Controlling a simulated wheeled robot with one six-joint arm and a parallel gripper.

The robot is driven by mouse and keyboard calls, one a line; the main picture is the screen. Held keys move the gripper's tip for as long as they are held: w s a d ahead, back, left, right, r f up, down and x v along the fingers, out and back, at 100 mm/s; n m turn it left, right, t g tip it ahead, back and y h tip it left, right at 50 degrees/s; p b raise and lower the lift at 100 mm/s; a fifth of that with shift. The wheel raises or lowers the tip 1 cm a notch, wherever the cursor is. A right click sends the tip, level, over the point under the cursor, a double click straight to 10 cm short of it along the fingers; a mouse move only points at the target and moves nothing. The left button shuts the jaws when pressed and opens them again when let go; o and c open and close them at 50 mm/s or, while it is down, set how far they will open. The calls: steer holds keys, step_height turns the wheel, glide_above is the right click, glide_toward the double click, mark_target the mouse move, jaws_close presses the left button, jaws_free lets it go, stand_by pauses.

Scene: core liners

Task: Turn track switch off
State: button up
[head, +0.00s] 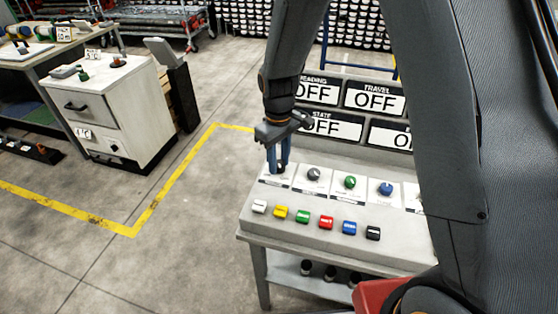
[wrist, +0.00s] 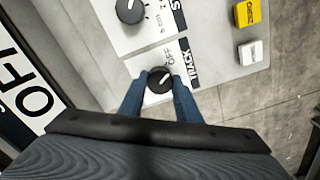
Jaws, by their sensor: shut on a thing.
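The track switch is a black round knob with a pale pointer line (wrist: 157,86) on a white plate marked "TRACK" and "OFF". In the wrist view the pointer slants up and right; whether it lines up with "OFF" I cannot tell for sure. My gripper (wrist: 159,84) has its two blue fingers shut on this knob, one on each side. In the head view my gripper (head: 279,166) points down at the leftmost knob of the panel row and its fingers hide most of that knob.
The sloped grey panel (head: 330,239) has other knobs to the right, grey (head: 313,174), green (head: 350,182) and blue (head: 387,188). Several coloured buttons sit in front. Display boards reading "OFF" (head: 375,98) stand behind. The floor to the left is clear up to a white cabinet (head: 125,118).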

mark_target(278, 163)
steer(key=shift+n, duration=1.3)
steer(key=shift+w, duration=0.1)
steer(key=o, duration=1.1)
steer(key=shift+c, duration=0.2)
steer(key=shift+r, duration=0.15)
steer(key=shift+r+b, duration=1.05)
steer(key=shift+r, duration=2.75)
steer(key=s+d+r+m+t, duration=0.1)
steer(key=s+d+m, duration=0.9)
steer(key=s+d, duration=0.5)
steer(key=shift+s+d+r+m, duration=0.15)
steer(key=shift+m, duration=0.25)
